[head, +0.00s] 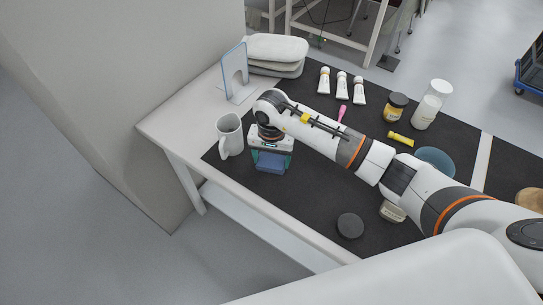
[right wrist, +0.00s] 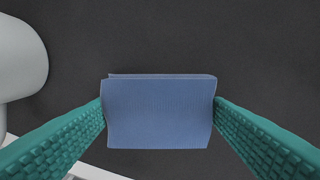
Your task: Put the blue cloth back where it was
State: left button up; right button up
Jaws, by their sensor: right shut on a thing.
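The blue cloth (head: 270,163) is a folded, block-like piece near the left front part of the black mat (head: 300,195). My right gripper (head: 271,157) points down over it and is shut on it. In the right wrist view the cloth (right wrist: 160,112) sits between the two green fingers (right wrist: 160,115), which touch its left and right sides. I cannot tell whether the cloth touches the mat or is a little above it. My left gripper is not in view.
A white mug (head: 229,136) stands just left of the right gripper. A dark round disc (head: 350,226) lies at the front. White tubes (head: 342,86), jars (head: 396,107), a white bottle (head: 424,112) and a blue bowl (head: 435,160) are farther back or right. Mat between cloth and disc is clear.

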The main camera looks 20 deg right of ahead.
aim_at(271, 161)
jog(key=shift+f, duration=0.1)
jog(key=o, duration=0.9)
jog(key=shift+o, duration=0.2)
jog(key=shift+r, duration=0.25)
notch_tip(271, 161, up, 12)
jog(key=b, duration=0.1)
jog(key=shift+f+b, duration=0.15)
jog(key=shift+b, duration=0.15)
